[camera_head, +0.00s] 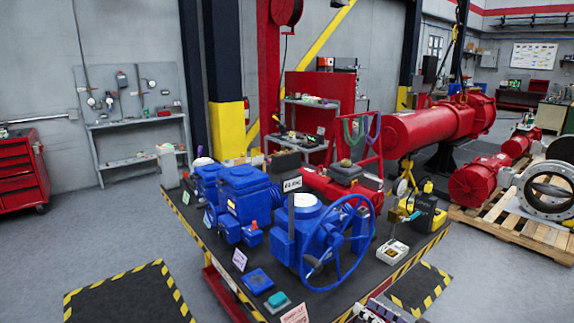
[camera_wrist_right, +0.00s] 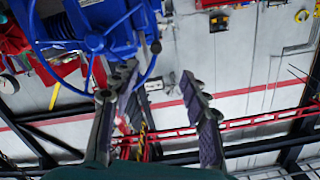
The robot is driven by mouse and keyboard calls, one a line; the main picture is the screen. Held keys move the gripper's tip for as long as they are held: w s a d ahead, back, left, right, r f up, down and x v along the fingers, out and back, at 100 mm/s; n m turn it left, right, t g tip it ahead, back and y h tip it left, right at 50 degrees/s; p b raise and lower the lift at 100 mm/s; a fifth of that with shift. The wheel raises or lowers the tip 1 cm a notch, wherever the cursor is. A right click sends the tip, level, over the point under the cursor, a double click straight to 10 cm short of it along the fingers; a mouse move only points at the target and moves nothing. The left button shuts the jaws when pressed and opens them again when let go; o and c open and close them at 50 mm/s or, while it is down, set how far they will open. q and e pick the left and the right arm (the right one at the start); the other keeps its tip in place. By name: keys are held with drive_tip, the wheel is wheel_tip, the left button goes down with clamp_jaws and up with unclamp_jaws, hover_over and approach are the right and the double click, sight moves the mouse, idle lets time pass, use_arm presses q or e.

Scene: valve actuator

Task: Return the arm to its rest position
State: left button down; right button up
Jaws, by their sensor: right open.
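A blue valve actuator (camera_head: 300,225) with a large blue handwheel (camera_head: 341,278) stands on the dark worktable (camera_head: 225,255) in the head view. My right gripper (camera_head: 372,312) shows only in part at the bottom edge of the head view, below and right of the handwheel. In the right wrist view my right gripper (camera_wrist_right: 158,72) has its two fingers spread apart, with nothing between them. The handwheel (camera_wrist_right: 152,68) and part of the blue actuator (camera_wrist_right: 105,28) fill the upper left there, beside and beyond the left finger. My left gripper is not in view.
A white box of small parts (camera_head: 392,251) and a yellow-black device (camera_head: 430,213) sit right of the wheel. A teal-topped block (camera_head: 277,301) lies at the table's front. A wooden pallet (camera_head: 510,232) bears red and grey valve parts at the right.

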drive_tip(key=s+a+f+m+g+h, duration=0.2)
drive_tip(key=s+a+f+g+h, duration=0.25)
drive_tip(key=s+a, duration=0.3)
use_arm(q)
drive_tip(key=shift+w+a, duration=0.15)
use_arm(e)
drive_tip(key=s+d+f+m+g+h, duration=0.1)
drive_tip(key=s+d+h, duration=0.3)
drive_tip(key=s, duration=0.6)
drive_tip(key=shift+s+d+f+g+h, duration=0.3)
drive_tip(key=shift+f+h, duration=0.3)
drive_tip(key=shift+h, duration=0.55)
drive_tip(key=shift+a, duration=0.15)
